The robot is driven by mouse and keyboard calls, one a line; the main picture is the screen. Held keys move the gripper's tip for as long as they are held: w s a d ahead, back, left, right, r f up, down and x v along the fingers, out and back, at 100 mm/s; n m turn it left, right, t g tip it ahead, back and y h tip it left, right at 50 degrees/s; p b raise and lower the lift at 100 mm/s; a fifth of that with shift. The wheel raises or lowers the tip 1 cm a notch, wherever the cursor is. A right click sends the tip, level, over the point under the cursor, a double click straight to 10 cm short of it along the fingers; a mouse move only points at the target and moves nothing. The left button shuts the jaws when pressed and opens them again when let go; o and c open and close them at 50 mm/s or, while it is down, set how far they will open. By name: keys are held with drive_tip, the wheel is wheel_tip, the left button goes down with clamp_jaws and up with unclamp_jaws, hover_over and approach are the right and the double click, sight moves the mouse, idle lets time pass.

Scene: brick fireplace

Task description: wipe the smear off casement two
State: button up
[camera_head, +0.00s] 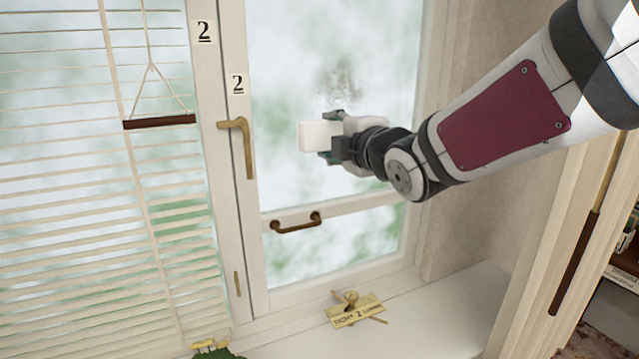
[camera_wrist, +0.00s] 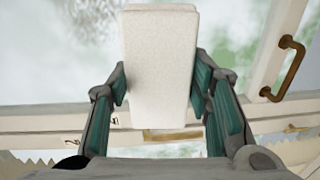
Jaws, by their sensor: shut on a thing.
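Casement two (camera_head: 242,170) is a white-framed window marked with a "2" label, with a brass lever handle (camera_head: 242,145) on its left stile. A dark grey smear (camera_head: 341,82) shows on its upper pane, and it also shows at the top left of the wrist view (camera_wrist: 205,20). My gripper (camera_head: 330,138) is shut on a white block-like wiper (camera_head: 315,136), just below the smear in the head view. The wrist view shows the wiper (camera_wrist: 160,65) between both fingers. I cannot tell whether the wiper touches the glass.
A bronze pull handle (camera_head: 296,222) is on the casement's lower rail. A slatted blind (camera_head: 75,190) with a dark bar (camera_head: 159,122) covers the left. A wooden pole (camera_head: 580,250) stands right.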

approach(312, 98)
drive_tip(key=shift+t+y, duration=0.3)
drive_tip(key=shift+y, duration=0.2)
drive_tip(key=shift+f+x, duration=0.2)
drive_tip(key=shift+x, duration=1)
drive_tip(key=shift+f+x, duration=0.2)
drive_tip(key=shift+x, duration=1)
drive_tip(key=shift+b+x, duration=0.5)
drive_tip(key=shift+x, duration=0.45)
drive_tip(key=shift+d, duration=0.2)
